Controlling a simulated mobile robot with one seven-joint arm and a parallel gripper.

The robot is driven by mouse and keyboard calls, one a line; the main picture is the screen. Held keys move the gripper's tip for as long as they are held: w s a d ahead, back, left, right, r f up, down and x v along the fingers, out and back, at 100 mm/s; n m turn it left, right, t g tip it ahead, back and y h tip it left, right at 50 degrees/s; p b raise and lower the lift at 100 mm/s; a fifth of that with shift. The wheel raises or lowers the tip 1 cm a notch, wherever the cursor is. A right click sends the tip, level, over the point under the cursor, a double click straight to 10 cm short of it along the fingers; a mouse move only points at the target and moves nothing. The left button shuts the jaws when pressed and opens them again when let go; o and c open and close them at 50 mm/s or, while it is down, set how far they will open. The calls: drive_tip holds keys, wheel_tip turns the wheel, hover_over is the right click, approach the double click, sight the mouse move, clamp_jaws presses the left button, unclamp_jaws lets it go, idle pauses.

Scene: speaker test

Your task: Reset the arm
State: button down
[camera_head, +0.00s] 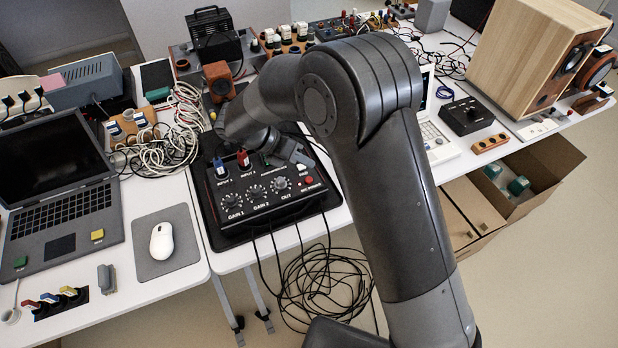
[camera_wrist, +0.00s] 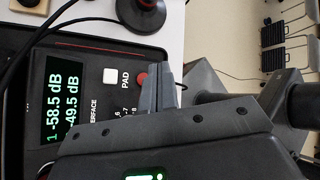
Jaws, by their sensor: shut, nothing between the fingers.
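My arm reaches from the lower right of the head view over the table and bends down to the left. My gripper (camera_head: 301,160) is over the right side of a black audio interface (camera_head: 262,215) with gain knobs and red and blue plugs. In the wrist view my gripper's fingers (camera_wrist: 166,84) are together and empty. They are beside the interface's red button (camera_wrist: 141,79) and close to the white PAD button (camera_wrist: 110,76). I cannot tell whether they touch the panel. The interface's display (camera_wrist: 66,95) shows two green dB readings. My arm hides part of the table behind it.
A laptop (camera_head: 55,215) and a mouse (camera_head: 162,241) on a grey pad are at the left. White cables (camera_head: 175,135) lie behind the interface. Black cables (camera_head: 325,278) hang below the table's front edge. A large wooden speaker (camera_head: 520,60) stands at the back right.

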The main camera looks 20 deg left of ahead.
wheel_tip(320, 180, up, 2)
drive_tip(key=shift+r, duration=0.2)
idle(0.4)
drive_tip(key=s+d+r+m+g+y, duration=0.1)
drive_tip(key=d+r+m+y, duration=0.1)
drive_tip(key=d+r+m, duration=0.75)
drive_tip(key=s+d+r+m+g+y, duration=0.15)
drive_tip(key=d+r+m, duration=0.4)
drive_tip(key=d, duration=0.75)
drive_tip(key=s+d+r+m+t+y, duration=0.2)
drive_tip(key=s+d+m, duration=0.4)
drive_tip(key=d+m, duration=0.1)
drive_tip(key=s+d+r+m+t+y, duration=0.2)
drive_tip(key=s+d+m, duration=0.4)
drive_tip(key=m, duration=0.4)
drive_tip(key=shift+s+d+y, duration=0.35)
drive_tip(key=shift+s+d, duration=0.05)
drive_tip(key=shift+s, duration=0.3)
